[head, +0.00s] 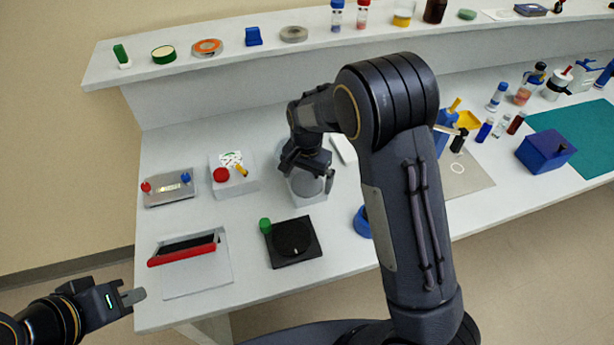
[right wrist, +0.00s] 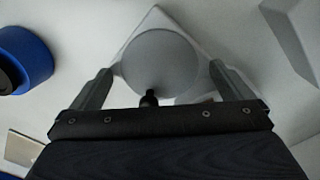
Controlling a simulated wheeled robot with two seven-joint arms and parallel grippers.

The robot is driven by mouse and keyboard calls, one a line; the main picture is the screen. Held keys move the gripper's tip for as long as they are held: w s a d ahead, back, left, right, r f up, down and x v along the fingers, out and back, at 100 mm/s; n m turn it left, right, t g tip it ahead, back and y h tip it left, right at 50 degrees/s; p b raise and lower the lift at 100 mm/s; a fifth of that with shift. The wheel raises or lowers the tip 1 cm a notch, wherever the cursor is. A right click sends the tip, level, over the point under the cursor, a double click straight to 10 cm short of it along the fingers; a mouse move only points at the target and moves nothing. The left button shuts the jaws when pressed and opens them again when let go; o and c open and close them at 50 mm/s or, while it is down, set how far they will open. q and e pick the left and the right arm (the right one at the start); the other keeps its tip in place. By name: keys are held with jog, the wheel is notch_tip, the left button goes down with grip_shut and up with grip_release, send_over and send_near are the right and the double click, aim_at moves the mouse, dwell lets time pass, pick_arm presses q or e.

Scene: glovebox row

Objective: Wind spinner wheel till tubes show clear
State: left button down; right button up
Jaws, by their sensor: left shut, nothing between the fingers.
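The spinner (head: 308,197) is a pale block with a grey round wheel, partly hidden under my right gripper (head: 307,165) in the head view. In the right wrist view the grey wheel (right wrist: 160,62) lies between the fingers of my right gripper (right wrist: 160,70), with a black knob (right wrist: 149,97) at its near edge. The fingers are apart, one on each side of the wheel; whether they touch it I cannot tell. My left gripper (head: 132,297) is shut and empty off the bench's front left corner. I cannot make out tubes in the spinner.
A white box with a red button (head: 221,175) stands left of the spinner. A black dial plate (head: 293,243) with a green knob and a red-edged tray (head: 185,251) lie in front. A blue ring (head: 362,222) is partly behind my right arm. A shelf (head: 225,65) runs along the back.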

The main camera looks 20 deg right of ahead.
aim_at(307, 183)
notch_tip(307, 183, up, 8)
jog(key=shift+b, duration=0.4)
jog(key=shift+f, duration=0.15)
